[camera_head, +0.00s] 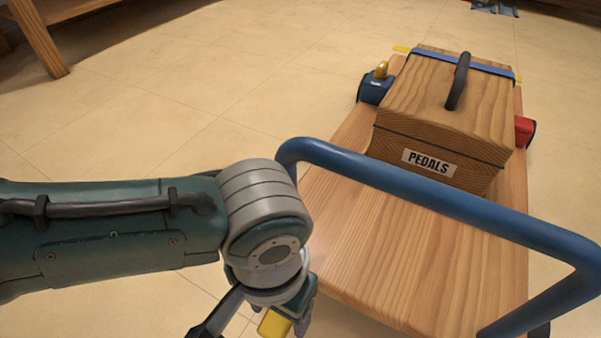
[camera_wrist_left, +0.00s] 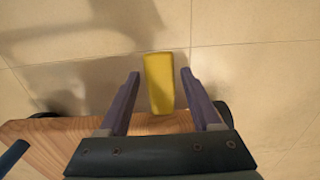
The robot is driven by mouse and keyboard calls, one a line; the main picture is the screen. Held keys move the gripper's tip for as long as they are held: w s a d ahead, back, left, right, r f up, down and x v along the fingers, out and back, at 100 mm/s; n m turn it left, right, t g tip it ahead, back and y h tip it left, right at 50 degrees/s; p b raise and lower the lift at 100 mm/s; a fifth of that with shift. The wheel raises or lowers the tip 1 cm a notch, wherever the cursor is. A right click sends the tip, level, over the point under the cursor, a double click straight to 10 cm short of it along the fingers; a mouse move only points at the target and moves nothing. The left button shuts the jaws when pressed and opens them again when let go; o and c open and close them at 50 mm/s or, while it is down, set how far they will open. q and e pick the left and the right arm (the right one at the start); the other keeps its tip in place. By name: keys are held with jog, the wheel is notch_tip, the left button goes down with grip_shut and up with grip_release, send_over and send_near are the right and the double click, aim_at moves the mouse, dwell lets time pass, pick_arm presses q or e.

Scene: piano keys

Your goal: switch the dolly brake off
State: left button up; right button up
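The wooden dolly (camera_head: 400,255) has a blue tube handle (camera_head: 430,196) and stands on the tiled floor. A yellow tab (camera_wrist_left: 159,83), which looks like the brake pedal, sticks out past the dolly's board edge in the left wrist view. It also shows low in the head view (camera_head: 274,324), partly hidden by my wrist. My left gripper (camera_wrist_left: 160,74) is open, with one purple finger on each side of the yellow tab. Gaps show between the tab and both fingers. I cannot tell the tab's height relative to the fingertips. My right gripper is not in view.
A wooden box labelled PEDALS (camera_head: 450,105) sits strapped on the dolly's far end. A blue part with a yellow knob (camera_head: 376,85) and a red part (camera_head: 524,131) flank it. The handle stands close to my left wrist.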

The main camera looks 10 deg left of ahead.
pick_arm(q)
grip_shut()
dwell(0.3)
dwell(0.8)
